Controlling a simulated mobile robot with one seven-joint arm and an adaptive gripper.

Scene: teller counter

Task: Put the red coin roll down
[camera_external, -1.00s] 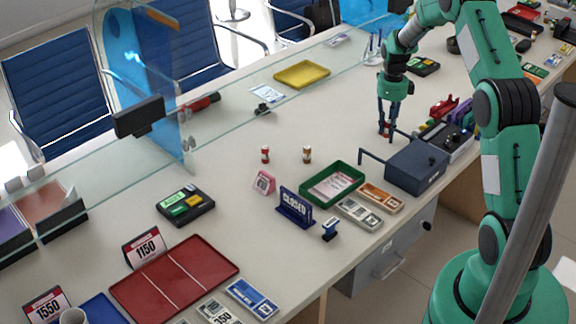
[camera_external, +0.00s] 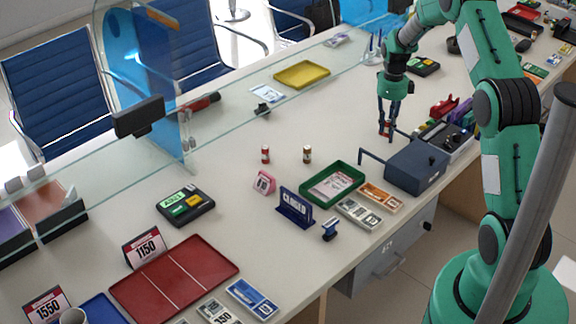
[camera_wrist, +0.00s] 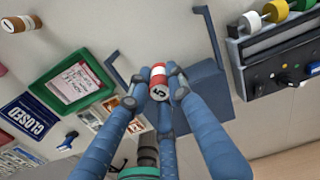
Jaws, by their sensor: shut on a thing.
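The red coin roll (camera_wrist: 158,80) is red and white with a "5" on its end. It is upright between the fingertips of my gripper (camera_wrist: 155,88), which is shut on it. In the external view my gripper (camera_external: 386,132) points down at the counter, left of the dark blue cash box, and the red roll shows only as a small patch between the fingers. I cannot tell whether the roll touches the counter.
The cash box (camera_external: 417,166) with its bent handle stands close by. A red-and-white roll (camera_external: 265,154) and a brown roll (camera_external: 307,155) stand on the counter (camera_external: 335,125) further left. A green tray (camera_external: 332,184) lies in front.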

